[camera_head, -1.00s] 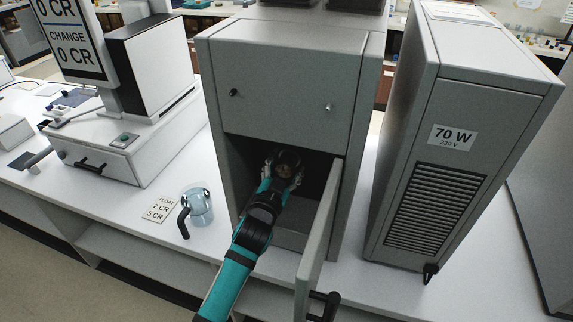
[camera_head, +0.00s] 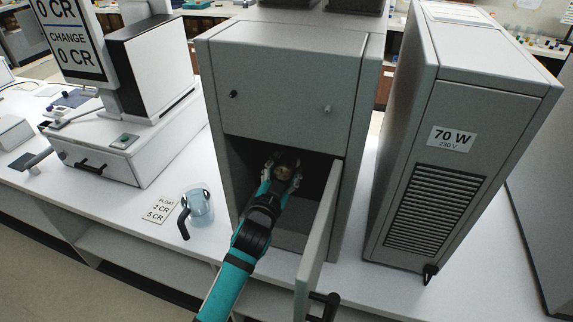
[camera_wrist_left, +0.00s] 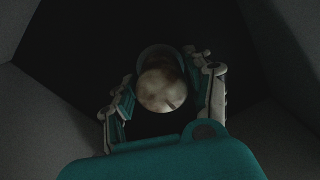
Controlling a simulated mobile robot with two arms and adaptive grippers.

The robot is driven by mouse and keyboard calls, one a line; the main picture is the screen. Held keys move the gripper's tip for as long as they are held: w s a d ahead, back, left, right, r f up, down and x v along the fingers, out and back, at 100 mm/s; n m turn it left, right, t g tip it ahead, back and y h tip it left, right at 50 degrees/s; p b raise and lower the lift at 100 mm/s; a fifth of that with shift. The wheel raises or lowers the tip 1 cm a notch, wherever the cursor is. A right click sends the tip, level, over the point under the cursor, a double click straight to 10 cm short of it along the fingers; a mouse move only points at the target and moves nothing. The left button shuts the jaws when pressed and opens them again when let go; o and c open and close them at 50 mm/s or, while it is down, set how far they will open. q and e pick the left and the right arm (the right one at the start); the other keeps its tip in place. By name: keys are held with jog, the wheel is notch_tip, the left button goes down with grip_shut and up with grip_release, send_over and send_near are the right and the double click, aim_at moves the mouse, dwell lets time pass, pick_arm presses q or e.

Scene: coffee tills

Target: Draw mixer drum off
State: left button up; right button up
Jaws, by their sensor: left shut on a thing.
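A grey cabinet (camera_head: 275,95) stands on the counter with its lower door (camera_head: 321,225) swung open. My left gripper (camera_head: 282,172) reaches inside the dark lower compartment. It is shut on a small round brownish-cream thing, likely the mixer drum (camera_head: 284,169). In the left wrist view the drum (camera_wrist_left: 162,91) sits between the two fingers, its pale round end facing the camera, with a rim behind it. The fingers (camera_wrist_left: 163,95) stand on either side of it. The inside of the compartment is too dark to tell what the drum touches at the back. My right gripper is not in view.
A glass jug (camera_head: 199,206) with a black handle stands on the counter left of the cabinet, beside a float card (camera_head: 161,209). A till (camera_head: 130,140) is farther left. A tall vented unit (camera_head: 445,150) stands to the right.

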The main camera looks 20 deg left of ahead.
aim_at(282, 175)
pick_arm(q)
jog(key=shift+s+r+p, duration=0.1)
jog(key=shift+s+p, duration=0.4)
jog(key=shift+s, duration=0.6)
jog(key=shift+s+p, duration=0.4)
jog(key=shift+s, duration=1.05)
jog(key=shift+s, duration=0.1)
